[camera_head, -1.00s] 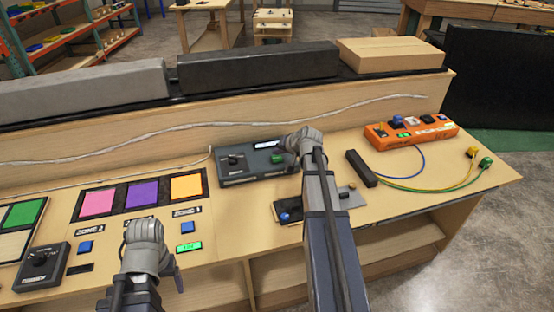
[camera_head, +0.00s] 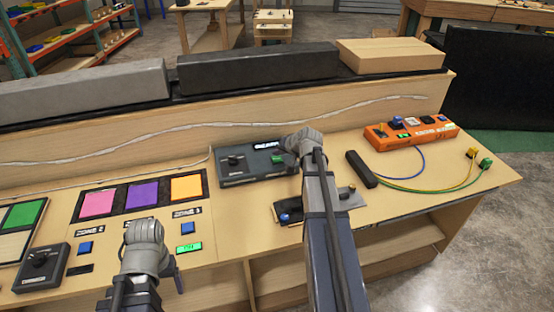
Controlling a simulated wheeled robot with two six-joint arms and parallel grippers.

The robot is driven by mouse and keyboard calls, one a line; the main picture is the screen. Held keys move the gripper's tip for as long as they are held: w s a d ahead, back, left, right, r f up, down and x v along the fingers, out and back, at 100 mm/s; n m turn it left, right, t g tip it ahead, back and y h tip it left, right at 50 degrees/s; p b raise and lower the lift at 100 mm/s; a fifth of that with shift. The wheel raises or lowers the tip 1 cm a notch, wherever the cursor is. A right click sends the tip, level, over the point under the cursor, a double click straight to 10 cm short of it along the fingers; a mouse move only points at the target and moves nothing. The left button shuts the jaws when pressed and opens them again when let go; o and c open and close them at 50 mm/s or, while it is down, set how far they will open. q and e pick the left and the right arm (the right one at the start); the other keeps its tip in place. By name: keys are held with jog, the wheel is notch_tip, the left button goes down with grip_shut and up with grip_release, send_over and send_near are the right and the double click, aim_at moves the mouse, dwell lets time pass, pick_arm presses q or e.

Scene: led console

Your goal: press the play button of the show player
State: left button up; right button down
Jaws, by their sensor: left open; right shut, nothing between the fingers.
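The show player appears to be the dark grey box (camera_head: 236,176) at the middle of the console. It has a black knob (camera_head: 234,160) at its left, a small lit display (camera_head: 267,146) at its top and a green button (camera_head: 277,158) at its right. My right gripper (camera_head: 289,155) is shut and empty at the box's right end, beside the green button. My wrist hides its fingertips, so I cannot tell whether they touch the button. My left gripper (camera_head: 178,282) is open over the console's front, away from the box.
An orange box (camera_head: 412,138) with cables stands at the right. A black bar (camera_head: 361,169) lies between it and my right arm. Pink, purple and orange pads (camera_head: 142,194) and a second knob box (camera_head: 41,267) are at the left. A small plate with knobs (camera_head: 352,201) lies partly behind my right arm.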

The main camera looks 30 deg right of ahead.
aim_at(278, 160)
jog(key=shift+f, duration=0.1)
dwell(0.6)
jog(key=shift+f+b, duration=0.35)
jog(key=shift+b, duration=0.05)
jog(key=shift+f+b, duration=0.4)
jog(key=shift+b, duration=0.05)
dwell(0.5)
jog(key=shift+r, duration=0.1)
jog(key=shift+r+p, duration=0.75)
jog(key=shift+p, duration=0.1)
jog(key=shift+r, duration=0.1)
notch_tip(278, 160, up, 5)
jog(key=p, duration=0.5)
